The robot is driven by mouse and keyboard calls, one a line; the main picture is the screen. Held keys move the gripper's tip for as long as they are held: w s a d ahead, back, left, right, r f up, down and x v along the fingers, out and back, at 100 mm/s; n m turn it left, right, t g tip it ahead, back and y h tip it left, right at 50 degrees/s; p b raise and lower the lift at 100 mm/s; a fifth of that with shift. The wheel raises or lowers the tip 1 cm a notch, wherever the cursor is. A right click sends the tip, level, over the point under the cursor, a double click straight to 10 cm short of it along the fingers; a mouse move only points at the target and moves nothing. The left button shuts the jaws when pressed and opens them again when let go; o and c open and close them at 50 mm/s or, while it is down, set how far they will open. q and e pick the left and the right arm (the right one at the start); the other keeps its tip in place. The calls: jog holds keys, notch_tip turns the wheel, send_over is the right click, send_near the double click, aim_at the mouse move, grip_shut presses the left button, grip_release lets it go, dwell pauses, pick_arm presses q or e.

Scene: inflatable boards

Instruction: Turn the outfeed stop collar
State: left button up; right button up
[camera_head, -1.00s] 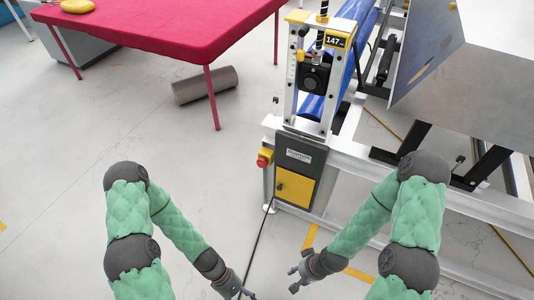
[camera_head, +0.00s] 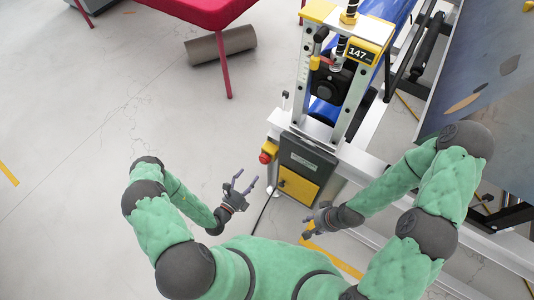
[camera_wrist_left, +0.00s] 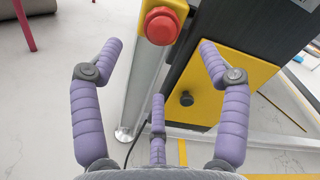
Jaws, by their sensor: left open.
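The machine's white upright frame (camera_head: 300,75) stands right of centre in the head view, with a 147 display (camera_head: 361,52) and threaded rods (camera_head: 342,50) near its top. A small collar-like piece (camera_head: 336,64) sits on a rod, but I cannot tell whether it is the outfeed stop collar. My left gripper (camera_head: 243,183) is open and empty, left of the machine's lower cabinet. In the left wrist view its purple fingers (camera_wrist_left: 155,75) are spread before the cabinet, touching nothing visible. My right gripper (camera_head: 307,224) is below the cabinet; its finger opening is unclear.
A red emergency button (camera_head: 264,158) sticks out at the cabinet's left; it looms near in the left wrist view (camera_wrist_left: 162,26). The cabinet has a yellow door (camera_head: 298,188). A pink table (camera_head: 205,10) and brown roll (camera_head: 220,45) lie upper left.

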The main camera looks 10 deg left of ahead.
aim_at(262, 163)
pick_arm(q)
jog(key=b+x, duration=0.2)
jog(key=x, duration=0.8)
jog(key=shift+w+d, duration=0.15)
jog(key=shift+w, duration=0.05)
